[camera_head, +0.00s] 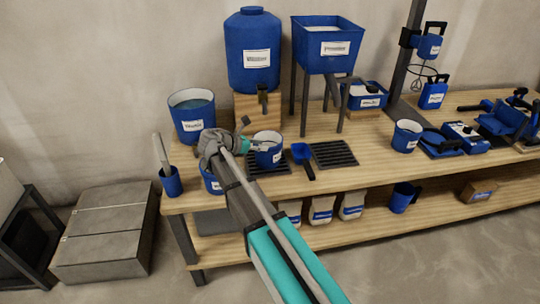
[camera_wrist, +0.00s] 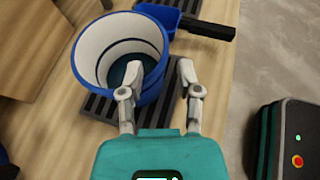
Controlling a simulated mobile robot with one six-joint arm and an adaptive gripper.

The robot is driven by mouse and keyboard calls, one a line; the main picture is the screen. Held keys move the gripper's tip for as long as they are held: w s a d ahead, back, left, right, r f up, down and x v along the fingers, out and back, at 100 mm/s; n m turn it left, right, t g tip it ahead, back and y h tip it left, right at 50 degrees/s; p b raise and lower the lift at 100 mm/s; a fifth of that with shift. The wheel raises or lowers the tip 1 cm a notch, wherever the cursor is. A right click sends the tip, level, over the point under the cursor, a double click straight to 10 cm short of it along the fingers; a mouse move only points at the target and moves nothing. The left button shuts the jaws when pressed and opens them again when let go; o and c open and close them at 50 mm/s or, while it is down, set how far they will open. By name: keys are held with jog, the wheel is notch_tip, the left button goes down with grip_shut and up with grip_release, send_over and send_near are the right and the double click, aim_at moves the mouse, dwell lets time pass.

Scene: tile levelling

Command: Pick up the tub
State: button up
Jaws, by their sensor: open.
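A blue tub (camera_head: 270,157) with a white inside and a white label stands upright on a dark slotted grate on the wooden bench. In the wrist view the tub (camera_wrist: 152,94) shows a dark teal bottom or content. My gripper (camera_head: 257,146) is at the tub's rim, reaching in from the left in the head view. In the wrist view my gripper (camera_wrist: 160,70) is open; one fingertip appears over the tub's mouth and the other just outside its right wall. The rim lies between the fingers. I cannot tell whether either finger touches it.
A blue scoop (camera_head: 302,154) lies right of the tub, with a second grate (camera_head: 334,154) beyond it. A large blue bucket (camera_head: 192,118) and a blue tank (camera_head: 252,50) stand behind. Another blue tub (camera_head: 407,136) stands farther right. The bench (camera_head: 372,160) has bare wood between.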

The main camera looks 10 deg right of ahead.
jog(key=shift+d, duration=0.2)
jog(key=shift+f+b+x, duration=0.25)
jog(key=shift+b+x, duration=0.65)
jog(key=shift+x, duration=1.1)
jog(key=shift+w+d+f, duration=0.15)
jog(key=shift+w+d, duration=0.05)
jog(key=shift+d, duration=0.25)
grip_shut()
